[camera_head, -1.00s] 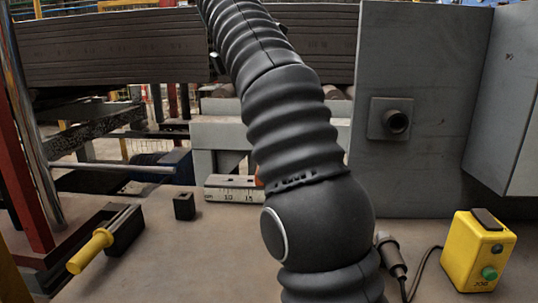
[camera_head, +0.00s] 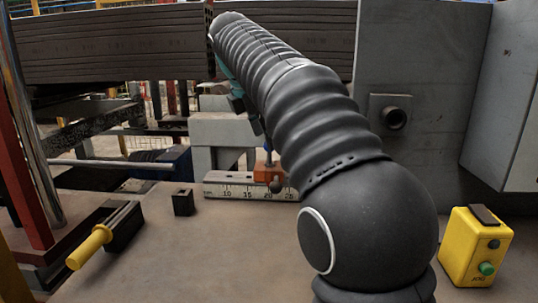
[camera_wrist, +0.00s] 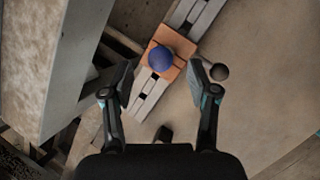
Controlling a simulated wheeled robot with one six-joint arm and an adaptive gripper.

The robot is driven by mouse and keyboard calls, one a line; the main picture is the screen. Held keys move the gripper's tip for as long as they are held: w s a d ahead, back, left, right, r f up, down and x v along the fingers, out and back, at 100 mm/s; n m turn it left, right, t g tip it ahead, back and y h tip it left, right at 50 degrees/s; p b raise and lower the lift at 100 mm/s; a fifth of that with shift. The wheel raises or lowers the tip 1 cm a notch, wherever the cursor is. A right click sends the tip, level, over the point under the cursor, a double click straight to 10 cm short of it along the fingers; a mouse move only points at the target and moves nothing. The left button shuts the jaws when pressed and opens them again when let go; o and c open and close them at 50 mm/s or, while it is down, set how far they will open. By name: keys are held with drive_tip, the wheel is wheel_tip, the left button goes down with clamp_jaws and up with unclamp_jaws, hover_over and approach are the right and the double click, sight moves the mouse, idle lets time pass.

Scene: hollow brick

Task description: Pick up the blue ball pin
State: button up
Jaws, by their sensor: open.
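The blue ball pin (camera_wrist: 160,58) shows from above in the wrist view, its round blue head over an orange block (camera_wrist: 181,70). In the head view the pin (camera_head: 268,158) stands upright on the orange block (camera_head: 268,173), partly beside my arm. My gripper (camera_wrist: 161,85) is open, its two fingers apart with the ball seen between and just beyond their tips. Nothing is held. In the head view my gripper (camera_head: 246,112) is mostly hidden behind my arm, above and left of the pin.
The orange block sits on a scaled rail (camera_head: 235,191) with printed numbers. A dark round knob (camera_wrist: 219,72) sticks out beside the block. A small black block (camera_head: 183,203), a yellow-handled clamp (camera_head: 92,248) and a yellow button box (camera_head: 475,250) stand on the table. A grey concrete mass (camera_wrist: 50,60) is close on the left.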

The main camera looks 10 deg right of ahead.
drive_tip(key=shift+x, duration=1.9)
clamp_jaws()
drive_tip(key=shift+r, duration=0.1)
drive_tip(key=shift+r, duration=4.9)
